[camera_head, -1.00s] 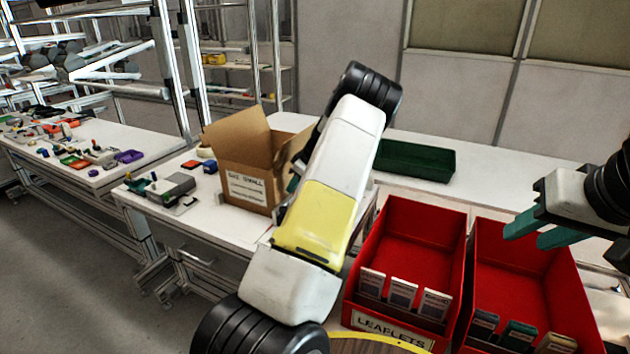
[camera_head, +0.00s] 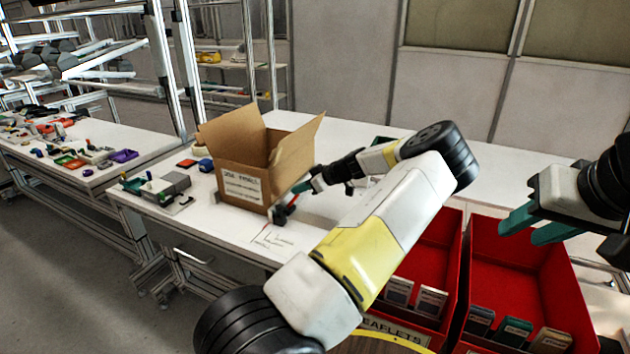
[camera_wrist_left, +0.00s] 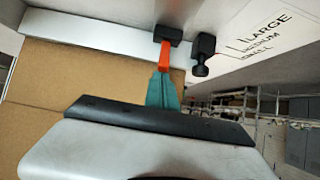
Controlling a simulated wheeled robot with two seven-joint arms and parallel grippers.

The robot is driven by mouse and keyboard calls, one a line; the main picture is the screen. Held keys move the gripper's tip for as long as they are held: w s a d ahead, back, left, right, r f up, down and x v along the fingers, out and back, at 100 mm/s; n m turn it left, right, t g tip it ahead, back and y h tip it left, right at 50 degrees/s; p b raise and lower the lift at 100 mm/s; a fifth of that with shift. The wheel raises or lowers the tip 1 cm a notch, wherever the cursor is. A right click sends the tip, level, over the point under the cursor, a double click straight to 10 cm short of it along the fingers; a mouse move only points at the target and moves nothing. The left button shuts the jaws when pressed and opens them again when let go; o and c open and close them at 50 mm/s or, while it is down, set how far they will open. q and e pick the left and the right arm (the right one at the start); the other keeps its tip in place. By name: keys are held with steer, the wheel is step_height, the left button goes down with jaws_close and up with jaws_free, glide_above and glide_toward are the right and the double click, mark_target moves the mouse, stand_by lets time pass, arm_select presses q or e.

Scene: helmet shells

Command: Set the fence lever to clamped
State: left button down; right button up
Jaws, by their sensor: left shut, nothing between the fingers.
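The fence lever (camera_wrist_left: 164,52) is an orange-red handle on a black hub, at a pale metal fence bar (camera_wrist_left: 95,32) in the left wrist view. In the head view the lever (camera_head: 292,200) is a small red piece at the front right of the cardboard box. My left gripper (camera_wrist_left: 162,88) is shut, with its teal fingertips at the free end of the lever; I cannot tell whether they touch. It also shows in the head view (camera_head: 301,187), right of the box. My right gripper (camera_head: 520,229) is open and empty at the right, over the red bins.
An open cardboard box (camera_head: 240,186) stands on the white table (camera_head: 330,205) beside the lever. A black knob (camera_wrist_left: 203,52) is close to the lever's right. Size markings (camera_wrist_left: 268,32) are on the table. Red bins (camera_head: 520,270) with leaflets stand in front at right.

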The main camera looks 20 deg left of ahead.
arm_select(q)
steer(key=d+f+y, duration=0.1)
steer(key=y, duration=0.1)
steer(key=d+f+y, duration=0.1)
steer(key=y, duration=0.1)
steer(key=shift+s+d, duration=0.15)
steer(key=shift+d, duration=0.15)
steer(key=shift+d+f, duration=0.3)
steer(key=shift+f, duration=0.25)
steer(key=shift+d+f, duration=0.3)
steer(key=shift+f, duration=0.2)
